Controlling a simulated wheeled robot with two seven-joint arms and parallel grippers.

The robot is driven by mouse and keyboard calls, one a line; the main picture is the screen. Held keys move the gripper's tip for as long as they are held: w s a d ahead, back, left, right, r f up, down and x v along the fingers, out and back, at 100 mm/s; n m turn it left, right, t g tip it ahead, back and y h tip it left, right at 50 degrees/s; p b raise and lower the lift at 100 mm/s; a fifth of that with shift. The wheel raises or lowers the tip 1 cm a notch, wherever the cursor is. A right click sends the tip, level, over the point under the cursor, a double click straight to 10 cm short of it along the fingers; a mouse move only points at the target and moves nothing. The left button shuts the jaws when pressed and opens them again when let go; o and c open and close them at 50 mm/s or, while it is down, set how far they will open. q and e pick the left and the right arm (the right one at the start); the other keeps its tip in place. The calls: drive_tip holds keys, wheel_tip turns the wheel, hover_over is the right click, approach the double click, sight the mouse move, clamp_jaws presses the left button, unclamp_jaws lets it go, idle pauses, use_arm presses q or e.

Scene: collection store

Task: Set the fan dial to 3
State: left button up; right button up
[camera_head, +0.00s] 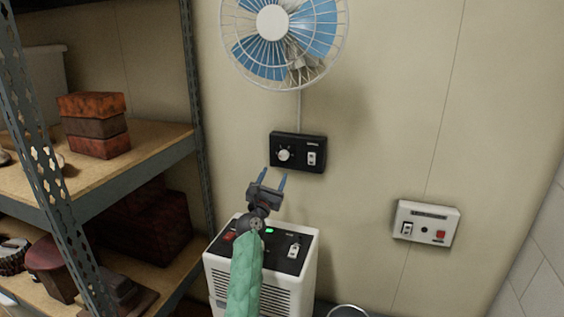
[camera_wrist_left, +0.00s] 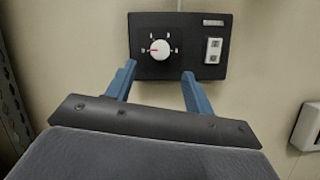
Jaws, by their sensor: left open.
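The fan dial (camera_head: 284,155) is a round white knob on a black control box (camera_head: 325,146) on the wall, below the fan (camera_head: 272,22). In the left wrist view the dial (camera_wrist_left: 160,49) has a red pointer mark toward its left side. Marks stand around it, too small to read surely. A white switch (camera_wrist_left: 213,50) sits to its right on the box. My left gripper (camera_head: 277,179) is open and empty, just below the box. In the wrist view its two blue fingers (camera_wrist_left: 158,82) point up toward the dial, one on each side and below it, apart from it. My right gripper is not seen.
A white appliance (camera_head: 303,262) with a green light stands under my left arm. A white switch box (camera_head: 427,223) with a red button is on the wall at right. A metal shelf (camera_head: 150,147) with boxes (camera_head: 95,125) fills the left.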

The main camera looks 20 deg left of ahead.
sight(282, 158)
use_arm(q)
drive_tip(key=shift+p+x, duration=1.35)
drive_tip(key=shift+x, duration=2.6)
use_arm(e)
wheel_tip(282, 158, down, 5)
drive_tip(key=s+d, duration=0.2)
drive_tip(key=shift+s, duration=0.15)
use_arm(q)
drive_tip(key=shift+f, duration=0.1)
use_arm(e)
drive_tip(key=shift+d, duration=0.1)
use_arm(q)
drive_tip(key=c, duration=1)
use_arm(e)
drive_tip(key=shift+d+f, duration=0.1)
